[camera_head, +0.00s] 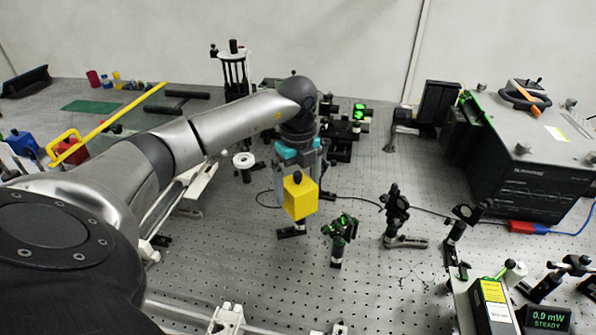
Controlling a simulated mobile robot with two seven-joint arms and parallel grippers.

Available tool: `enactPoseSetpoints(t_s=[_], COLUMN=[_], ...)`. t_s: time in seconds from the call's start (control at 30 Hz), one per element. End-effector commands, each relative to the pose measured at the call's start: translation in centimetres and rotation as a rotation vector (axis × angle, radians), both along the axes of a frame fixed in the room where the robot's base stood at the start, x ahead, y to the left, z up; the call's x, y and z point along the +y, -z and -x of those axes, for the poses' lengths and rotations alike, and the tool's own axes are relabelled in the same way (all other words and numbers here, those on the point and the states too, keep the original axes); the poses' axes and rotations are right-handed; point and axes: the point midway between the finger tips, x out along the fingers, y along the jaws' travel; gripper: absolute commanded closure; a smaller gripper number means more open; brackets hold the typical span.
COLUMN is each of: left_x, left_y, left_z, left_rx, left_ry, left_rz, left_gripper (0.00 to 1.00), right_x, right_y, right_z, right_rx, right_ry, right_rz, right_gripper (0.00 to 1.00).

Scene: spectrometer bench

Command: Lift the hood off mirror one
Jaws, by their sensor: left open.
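A yellow box-shaped hood (301,199) with a small dark knob on top stands near the middle of the bench. A dark mount foot (291,232) shows beneath it; the mirror itself is hidden. My left gripper (299,178) points down at the hood, with its grey fingers close around or just behind it. The fingers are open, and I cannot tell whether they touch the hood. My right gripper is out of view.
Mirror mounts (340,234) and (396,208) stand close to the right of the hood. A large dark instrument box (530,165) fills the back right. A power meter display (547,318) sits at the front right. Bare perforated bench (240,265) lies in front.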

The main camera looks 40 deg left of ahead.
Motion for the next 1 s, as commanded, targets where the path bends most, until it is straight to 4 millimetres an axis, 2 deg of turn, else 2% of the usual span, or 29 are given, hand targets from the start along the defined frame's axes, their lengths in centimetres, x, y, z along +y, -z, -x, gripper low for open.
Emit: enactPoseSetpoints(t_s=[0.37, 1.0], left_x=[-0.01, -0.01], left_y=[0.66, 0.60], left_z=[0.01, -0.01], left_rx=[0.000, 0.000], left_ry=[0.001, 0.000], left_rz=[0.000, 0.000], left_gripper=[0.00, 0.71], right_x=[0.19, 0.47], right_y=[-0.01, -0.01], right_z=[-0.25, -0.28], right_rx=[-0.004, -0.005], right_ry=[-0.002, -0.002], right_rz=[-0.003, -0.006], right_gripper=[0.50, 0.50])
